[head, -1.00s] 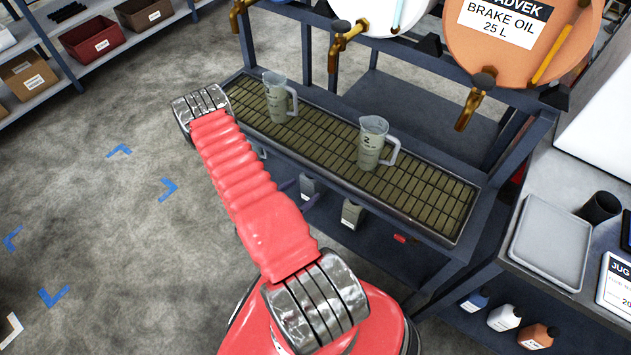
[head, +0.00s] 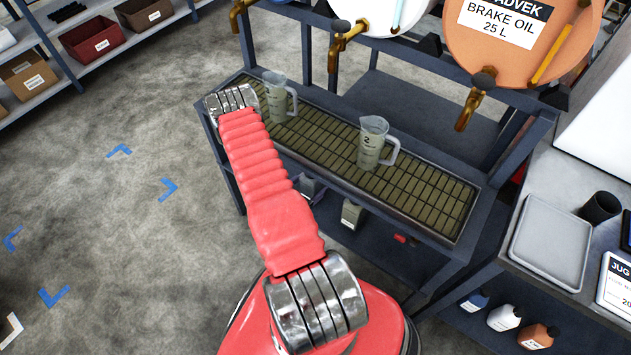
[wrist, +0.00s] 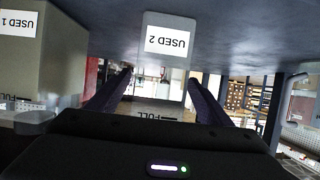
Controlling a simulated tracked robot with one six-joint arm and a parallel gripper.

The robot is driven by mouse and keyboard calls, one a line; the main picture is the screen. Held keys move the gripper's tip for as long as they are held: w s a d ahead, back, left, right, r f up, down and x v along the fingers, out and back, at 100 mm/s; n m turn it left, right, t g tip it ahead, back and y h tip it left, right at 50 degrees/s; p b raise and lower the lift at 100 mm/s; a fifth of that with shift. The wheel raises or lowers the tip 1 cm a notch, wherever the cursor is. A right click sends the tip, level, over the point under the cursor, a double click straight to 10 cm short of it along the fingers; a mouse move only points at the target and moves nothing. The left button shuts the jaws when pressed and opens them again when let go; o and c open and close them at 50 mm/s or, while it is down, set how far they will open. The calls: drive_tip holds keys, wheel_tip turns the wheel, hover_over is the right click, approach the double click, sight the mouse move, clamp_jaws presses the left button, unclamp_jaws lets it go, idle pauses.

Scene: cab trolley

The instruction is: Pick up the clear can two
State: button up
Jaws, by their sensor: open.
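A translucent grey can labelled USED 2 (wrist: 165,75) stands on the lower shelf. It shows upside down in the middle of the wrist view, with a FULL mark low in that picture. My gripper (wrist: 160,80) is open, its two dark purple fingers pointing at the can, one towards each side of it. I cannot tell whether either finger touches the can. In the head view my arm hides most of the gripper and of this can. A second grey can, labelled USED 1 (wrist: 70,60), is at the left of the wrist view.
The grate (head: 420,195) lies above the lower shelf, with two clear jugs standing on it, one marked 2 (head: 371,145). Drums with brass taps hang behind. A bench with a grey tray (head: 550,245) is at right. The floor at left is clear.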

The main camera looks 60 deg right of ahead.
drive_tip(key=shift+x, duration=1.4)
drive_tip(key=shift+a, duration=0.1)
drive_tip(key=shift+c, duration=0.2)
drive_tip(key=c, duration=1.5)
